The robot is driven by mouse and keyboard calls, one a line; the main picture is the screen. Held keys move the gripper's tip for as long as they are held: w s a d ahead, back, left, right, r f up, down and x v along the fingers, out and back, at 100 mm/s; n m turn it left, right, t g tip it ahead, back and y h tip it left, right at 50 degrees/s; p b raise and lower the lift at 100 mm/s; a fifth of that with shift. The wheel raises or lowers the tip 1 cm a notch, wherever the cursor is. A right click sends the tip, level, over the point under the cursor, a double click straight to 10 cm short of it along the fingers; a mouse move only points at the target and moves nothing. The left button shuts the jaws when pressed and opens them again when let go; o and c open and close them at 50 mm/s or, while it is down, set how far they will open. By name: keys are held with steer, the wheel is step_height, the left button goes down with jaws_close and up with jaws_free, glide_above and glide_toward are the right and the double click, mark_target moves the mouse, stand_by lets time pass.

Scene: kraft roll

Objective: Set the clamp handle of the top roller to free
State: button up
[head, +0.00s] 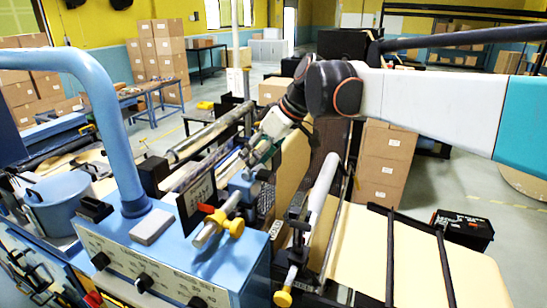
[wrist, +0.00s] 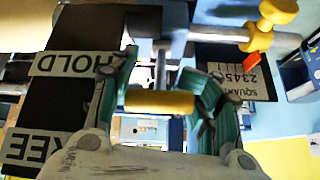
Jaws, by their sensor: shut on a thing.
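The clamp handle is a short yellow bar (wrist: 160,103), crosswise between the two green fingers of my gripper (wrist: 158,98) in the wrist view. My gripper is shut on it. A dark plate at the left carries a white HOLD label (wrist: 75,64) above and a partly cut-off label ending in REE (wrist: 30,147) below. The bar lies at a height between the two labels in that view. In the head view my gripper (head: 258,158) is at the blue machine's rollers, and the handle is hidden there.
A yellow knob (head: 233,226) with an orange pointer stands close in front of my gripper. A blue control box (head: 160,260) and a curved blue tube (head: 112,120) are at the left. A white roller (head: 320,195) lies at the right. Boxes (head: 385,160) stand behind.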

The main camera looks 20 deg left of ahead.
steer(key=shift+a+r, duration=0.25)
steer(key=shift+a, duration=0.45)
stand_by(1.4)
steer(key=o, duration=1.1)
steer(key=shift+c, duration=0.2)
steer(key=o, duration=0.7)
steer(key=shift+s+a, duration=0.15)
steer(key=shift+a, duration=0.15)
steer(key=shift+d, duration=0.25)
